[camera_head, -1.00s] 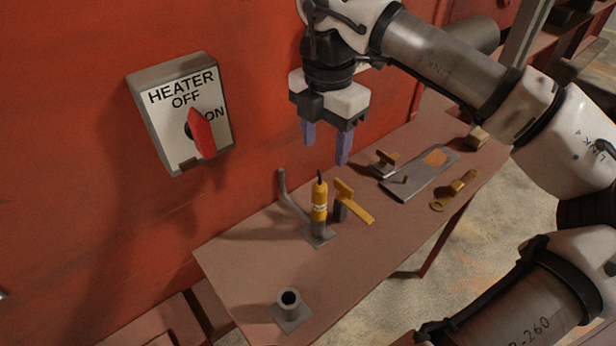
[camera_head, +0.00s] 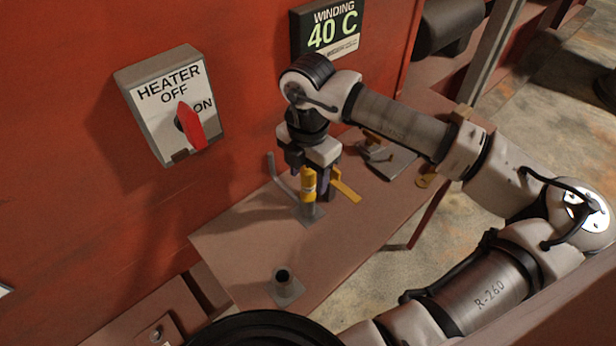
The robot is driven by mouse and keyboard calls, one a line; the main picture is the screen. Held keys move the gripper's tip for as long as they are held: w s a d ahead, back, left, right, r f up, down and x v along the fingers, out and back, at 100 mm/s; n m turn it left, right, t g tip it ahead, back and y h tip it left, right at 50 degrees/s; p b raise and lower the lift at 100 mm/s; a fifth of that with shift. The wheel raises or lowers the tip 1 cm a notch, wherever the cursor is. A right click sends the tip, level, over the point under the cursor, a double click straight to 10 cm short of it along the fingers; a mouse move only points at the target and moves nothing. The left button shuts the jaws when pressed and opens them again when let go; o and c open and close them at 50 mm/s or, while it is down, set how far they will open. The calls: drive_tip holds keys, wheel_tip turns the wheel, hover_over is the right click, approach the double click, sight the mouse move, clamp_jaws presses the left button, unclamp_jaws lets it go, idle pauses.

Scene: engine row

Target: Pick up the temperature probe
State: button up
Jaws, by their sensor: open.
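The temperature probe appears to be the yellow cylinder (camera_head: 308,188) with a pale band, standing upright in a grey stand (camera_head: 311,214) on the bench. My gripper (camera_head: 318,180) is open and points down right at the probe, its body over the probe's top.
A yellow-handled tool (camera_head: 346,191) lies close to the right of the probe. An empty grey socket (camera_head: 285,288) stands at the bench's near end. A grey plate (camera_head: 396,162) lies farther back. The red wall carries a heater switch (camera_head: 176,108) and a display reading 40 C (camera_head: 328,28).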

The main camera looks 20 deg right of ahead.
drive_tip(key=shift+f, duration=0.7)
clamp_jaws()
drive_tip(key=shift+r, duration=0.1)
